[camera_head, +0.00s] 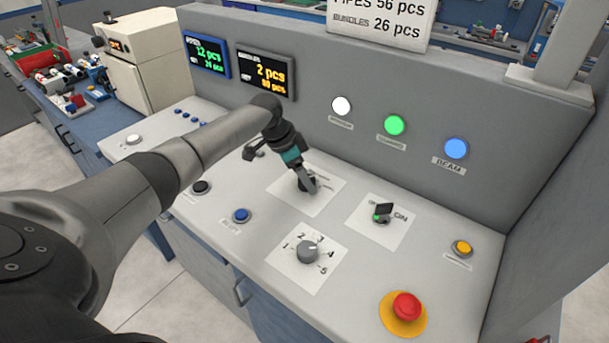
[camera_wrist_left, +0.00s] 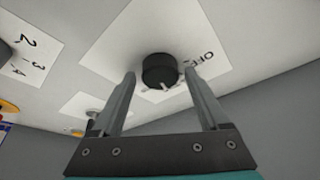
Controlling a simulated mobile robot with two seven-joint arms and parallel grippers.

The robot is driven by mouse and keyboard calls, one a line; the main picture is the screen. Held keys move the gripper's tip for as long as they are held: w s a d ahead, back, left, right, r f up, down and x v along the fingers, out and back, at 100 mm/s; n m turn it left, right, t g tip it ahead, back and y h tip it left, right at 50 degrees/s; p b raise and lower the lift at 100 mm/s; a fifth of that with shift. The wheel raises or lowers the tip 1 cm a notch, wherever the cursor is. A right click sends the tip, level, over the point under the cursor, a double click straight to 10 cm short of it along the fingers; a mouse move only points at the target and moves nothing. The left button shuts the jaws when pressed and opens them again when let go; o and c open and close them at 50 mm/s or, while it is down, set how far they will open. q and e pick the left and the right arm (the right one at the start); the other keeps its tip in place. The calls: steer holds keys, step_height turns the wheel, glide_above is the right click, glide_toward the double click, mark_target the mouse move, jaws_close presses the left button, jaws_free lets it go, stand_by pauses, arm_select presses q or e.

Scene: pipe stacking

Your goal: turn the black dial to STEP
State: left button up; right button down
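The black dial (camera_head: 301,186) sits on a white label plate (camera_head: 330,197) in the middle of the grey console, mostly hidden by my gripper in the head view. In the left wrist view the dial (camera_wrist_left: 158,69) lies between my fingertips, with a pale pointer mark on its lower rim. The label OFF (camera_wrist_left: 209,58) shows beside it; I cannot read a STEP label. My left gripper (camera_head: 308,183) is open, its fingers (camera_wrist_left: 160,76) on either side of the dial; I cannot tell if they touch it. My right gripper is not in view.
A grey numbered knob (camera_head: 308,251), a key switch (camera_head: 383,213), a blue button (camera_head: 241,215), a yellow button (camera_head: 461,248) and a red emergency button (camera_head: 407,306) surround the dial. The upright panel behind carries white, green and blue lamps (camera_head: 456,148) and two displays (camera_head: 266,75).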

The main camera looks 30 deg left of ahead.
arm_select(q)
steer(key=shift+o, duration=0.5)
steer(key=shift+a+r, duration=0.1)
steer(key=shift+r, duration=0.2)
steer(key=p+v, duration=0.2)
steer(key=v, duration=1.2)
steer(key=shift+s+r, duration=0.2)
steer(key=shift+r, duration=0.05)
steer(key=shift+a, duration=0.1)
